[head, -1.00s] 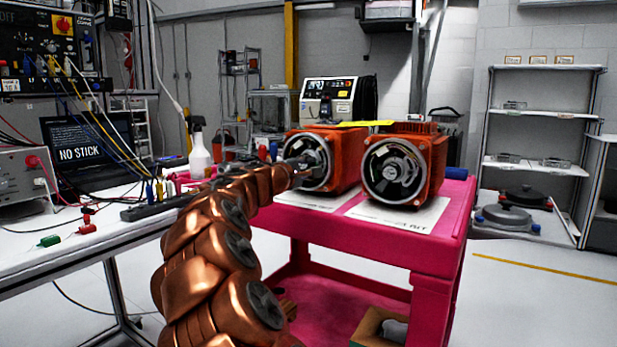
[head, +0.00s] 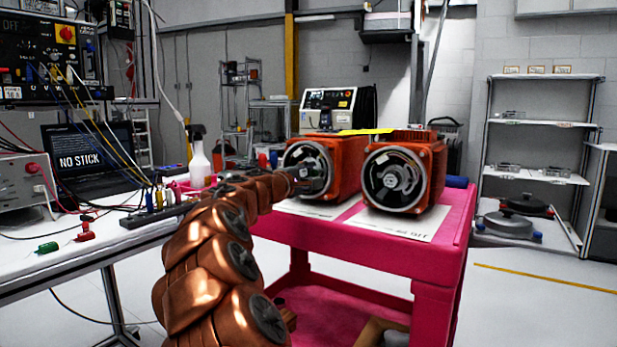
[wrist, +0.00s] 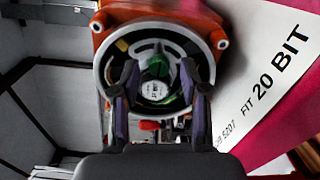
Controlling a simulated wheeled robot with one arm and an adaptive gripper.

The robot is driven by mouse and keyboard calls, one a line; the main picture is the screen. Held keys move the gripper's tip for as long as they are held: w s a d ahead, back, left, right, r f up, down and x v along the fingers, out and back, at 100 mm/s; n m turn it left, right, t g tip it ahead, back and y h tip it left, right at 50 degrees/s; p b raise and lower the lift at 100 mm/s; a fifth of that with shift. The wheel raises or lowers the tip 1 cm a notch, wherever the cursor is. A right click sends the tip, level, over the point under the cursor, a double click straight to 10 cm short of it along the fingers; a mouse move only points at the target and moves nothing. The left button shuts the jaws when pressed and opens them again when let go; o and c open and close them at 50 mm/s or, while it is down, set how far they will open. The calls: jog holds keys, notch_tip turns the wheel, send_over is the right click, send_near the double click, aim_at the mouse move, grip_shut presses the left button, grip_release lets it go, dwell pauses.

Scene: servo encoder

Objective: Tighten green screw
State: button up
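An orange motor (head: 345,163) with a round silver front ring stands on the pink cart, and my gripper (head: 307,180) is at its front opening. In the wrist view my gripper (wrist: 160,82) has its two dark fingers apart, one on each side of the opening's centre. Green parts (wrist: 158,66) show inside the silver ring between the fingers, with a pale round piece below them. I cannot tell which green part is the screw, or whether the fingers touch anything. The screw is not distinguishable in the head view.
A second orange motor (head: 425,160) stands close on the right. A sheet marked "FIT 20 BIT" (wrist: 265,80) lies on the pink cart (head: 450,215). The white workbench (head: 60,255) on the left holds a laptop, cables and a spray bottle (head: 199,165).

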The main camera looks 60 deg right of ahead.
jog(key=shift+a, duration=0.1)
jog(key=a, duration=1.2)
jog(key=shift+s, duration=0.25)
jog(key=shift+d, duration=0.1)
